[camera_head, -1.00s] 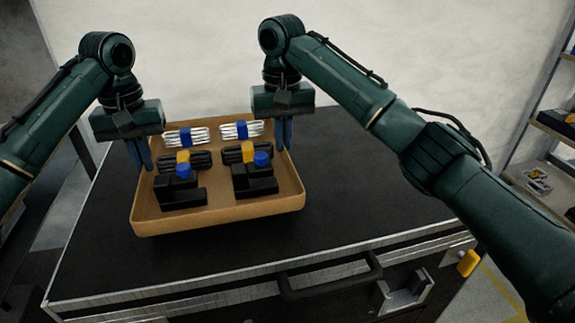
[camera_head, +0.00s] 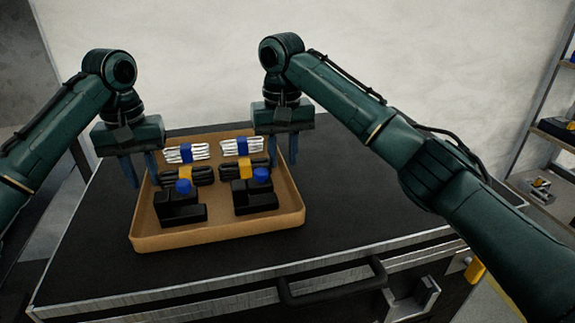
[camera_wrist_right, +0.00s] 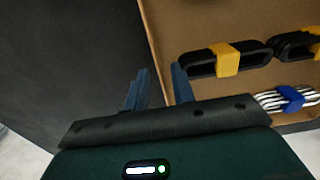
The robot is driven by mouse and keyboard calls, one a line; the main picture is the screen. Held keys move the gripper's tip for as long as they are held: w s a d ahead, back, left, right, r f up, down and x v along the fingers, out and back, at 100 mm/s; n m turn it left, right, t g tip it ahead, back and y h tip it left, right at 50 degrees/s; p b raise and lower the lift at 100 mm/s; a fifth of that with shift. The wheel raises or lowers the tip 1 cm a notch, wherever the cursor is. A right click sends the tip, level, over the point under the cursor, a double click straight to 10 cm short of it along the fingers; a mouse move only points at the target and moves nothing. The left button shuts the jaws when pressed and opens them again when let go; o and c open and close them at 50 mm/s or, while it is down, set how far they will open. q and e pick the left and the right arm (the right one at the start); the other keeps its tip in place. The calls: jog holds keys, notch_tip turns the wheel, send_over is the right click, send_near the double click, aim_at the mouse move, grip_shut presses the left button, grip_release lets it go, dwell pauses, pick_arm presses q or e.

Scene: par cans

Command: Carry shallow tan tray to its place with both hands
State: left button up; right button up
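The shallow tan tray (camera_head: 218,235) sits on the black case top in the head view. It holds black clamps with blue knobs (camera_head: 180,207), black cable coils with yellow bands (camera_head: 204,175) and silver cable coils with blue bands (camera_head: 200,152). My left gripper (camera_head: 138,170) is open at the tray's left wall, its fingers spread. My right gripper (camera_head: 283,149) is open at the right wall. In the right wrist view, its fingers (camera_wrist_right: 158,90) are apart, one on either side of the line of the tray wall (camera_wrist_right: 154,45). I cannot tell whether they touch it.
The black case (camera_head: 370,220) has metal edging and a front handle (camera_head: 335,285). Its top is bare to the right of the tray. A pale wall (camera_head: 420,70) stands behind, and a shelf with items (camera_head: 545,185) is at the right.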

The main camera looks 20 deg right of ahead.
pick_arm(q)
jog(key=shift+r, duration=0.1)
pick_arm(e)
jog(key=shift+r, duration=0.1)
